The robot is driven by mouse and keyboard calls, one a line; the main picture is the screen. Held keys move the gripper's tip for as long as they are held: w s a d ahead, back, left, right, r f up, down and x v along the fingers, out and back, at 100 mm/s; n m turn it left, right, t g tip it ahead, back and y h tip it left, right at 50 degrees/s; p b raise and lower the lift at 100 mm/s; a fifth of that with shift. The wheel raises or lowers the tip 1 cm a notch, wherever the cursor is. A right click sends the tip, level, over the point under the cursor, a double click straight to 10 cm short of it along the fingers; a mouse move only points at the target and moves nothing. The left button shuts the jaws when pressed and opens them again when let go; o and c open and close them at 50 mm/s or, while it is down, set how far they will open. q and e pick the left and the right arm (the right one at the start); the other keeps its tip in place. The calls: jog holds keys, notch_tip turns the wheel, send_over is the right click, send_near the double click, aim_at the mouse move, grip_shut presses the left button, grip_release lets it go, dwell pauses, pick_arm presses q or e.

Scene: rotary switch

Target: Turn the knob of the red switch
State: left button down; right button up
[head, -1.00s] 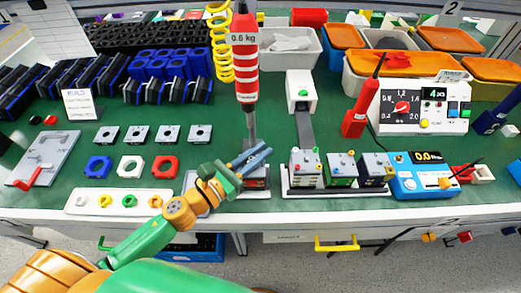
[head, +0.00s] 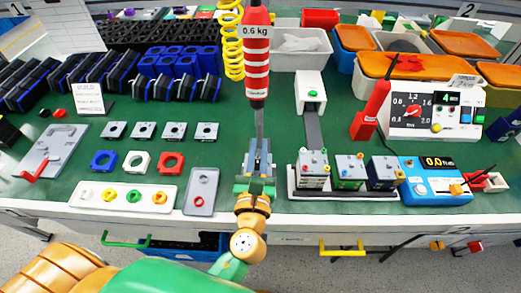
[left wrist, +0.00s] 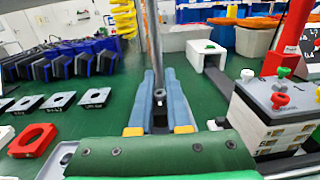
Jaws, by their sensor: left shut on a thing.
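My left gripper (head: 258,155) reaches from the front edge of the bench to the foot of the hanging screwdriver (head: 257,70). In the left wrist view its two grey-blue fingers (left wrist: 160,100) point away and are close together on a small dark knob (left wrist: 159,95). The screwdriver's metal shaft stands directly above that spot. A block with red on it, which I take for the red switch, is hidden under my gripper in the head view; its red does not show in the wrist view. My right gripper is not in view.
A rack of terminal blocks (head: 352,172) stands close to the right of my gripper. A grey plate (head: 201,190) lies to the left. A meter with a red dial (head: 413,110) and a blue instrument (head: 432,182) stand farther right. Green mat shows bare behind the gripper.

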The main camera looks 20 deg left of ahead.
aim_at(258, 168)
pick_arm(q)
jog(key=shift+a+n+y, duration=0.1)
jog(key=shift+n+y, duration=0.3)
jog(key=shift+y, duration=0.2)
jog(key=c, duration=0.9)
grip_release()
jog(key=shift+s+f, duration=0.1)
jog(key=shift+s, duration=0.2)
jog(key=b+v, duration=0.2)
jog(key=v, duration=0.4)
jog(key=shift+s+d, duration=0.15)
jog(key=shift+d, duration=0.05)
